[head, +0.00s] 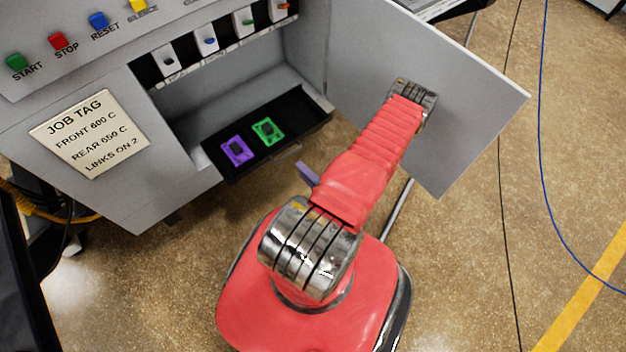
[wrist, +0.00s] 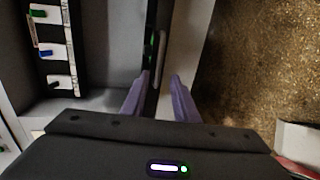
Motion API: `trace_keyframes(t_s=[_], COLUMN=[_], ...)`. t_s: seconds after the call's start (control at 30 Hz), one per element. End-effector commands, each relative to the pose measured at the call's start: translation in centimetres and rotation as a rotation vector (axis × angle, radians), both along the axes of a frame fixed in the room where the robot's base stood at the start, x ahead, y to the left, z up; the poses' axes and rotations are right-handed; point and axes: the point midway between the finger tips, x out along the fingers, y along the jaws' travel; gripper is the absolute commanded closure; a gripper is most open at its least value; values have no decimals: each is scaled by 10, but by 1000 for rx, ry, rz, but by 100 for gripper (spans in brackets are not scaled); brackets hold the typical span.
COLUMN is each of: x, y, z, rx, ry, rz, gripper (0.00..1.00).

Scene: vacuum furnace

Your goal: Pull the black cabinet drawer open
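In the head view my arm hides most of the gripper; one purple finger (head: 307,173) shows.
An open grey door (head: 455,110) stands right of the bay, close behind my arm. Above the drawer is a row of switches (head: 207,40). A job tag (head: 90,132) is on the panel at left. Cables lie on the floor at right.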

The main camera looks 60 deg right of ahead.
Motion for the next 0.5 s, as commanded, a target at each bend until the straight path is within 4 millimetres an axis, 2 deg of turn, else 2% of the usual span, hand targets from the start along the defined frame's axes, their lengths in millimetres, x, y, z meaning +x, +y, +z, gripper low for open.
trace_keyframes(t_s=[0.5], x=[-35], y=[16], z=[8], rx=[0], ry=[0], rz=[-3], gripper=[73])
